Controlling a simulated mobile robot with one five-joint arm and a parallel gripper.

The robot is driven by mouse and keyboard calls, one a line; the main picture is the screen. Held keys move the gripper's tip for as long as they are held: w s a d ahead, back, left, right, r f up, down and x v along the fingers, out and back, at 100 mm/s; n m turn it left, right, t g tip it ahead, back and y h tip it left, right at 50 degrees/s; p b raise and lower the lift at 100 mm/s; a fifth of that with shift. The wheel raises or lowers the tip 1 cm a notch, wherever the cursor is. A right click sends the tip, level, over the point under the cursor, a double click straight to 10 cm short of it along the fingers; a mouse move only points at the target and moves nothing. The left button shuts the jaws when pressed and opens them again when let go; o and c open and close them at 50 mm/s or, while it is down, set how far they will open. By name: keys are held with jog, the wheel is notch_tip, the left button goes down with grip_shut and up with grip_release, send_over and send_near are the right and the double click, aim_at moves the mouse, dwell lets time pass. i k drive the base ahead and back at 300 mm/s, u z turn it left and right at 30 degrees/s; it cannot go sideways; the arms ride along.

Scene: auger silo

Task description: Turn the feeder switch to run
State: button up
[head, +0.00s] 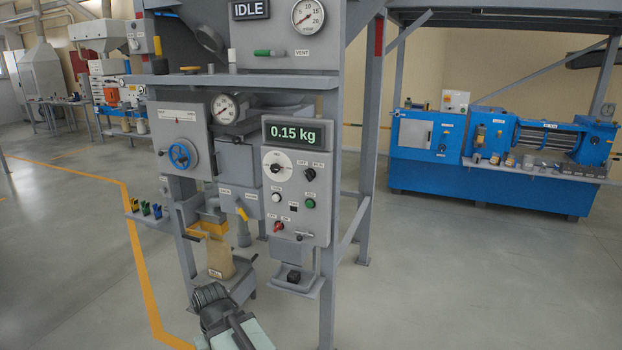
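A grey control panel (297,197) faces me under a display (293,134) reading 0.15 kg. Near its top right, a small black selector knob (310,175) sits just below labels that look like OFF and RUN; its pointing direction is too small to tell. A white round dial with a black knob (278,166) is to its left. A red-handled switch (279,227) is lower on the panel. A sign (249,9) above reads IDLE. My gripper (210,296) appears dark at the bottom of the view, below and left of the panel, apart from it. Its fingers cannot be made out.
A blue handwheel (182,154) and a tan bag (220,260) are left of the panel. Grey frame posts (330,250) stand beside it. A blue machine (490,160) stands behind right. The floor is clear at front right and left.

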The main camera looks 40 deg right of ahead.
aim_at(309, 174)
jog(key=z, duration=0.05)
jog(key=i, duration=1)
jog(key=u, duration=0.05)
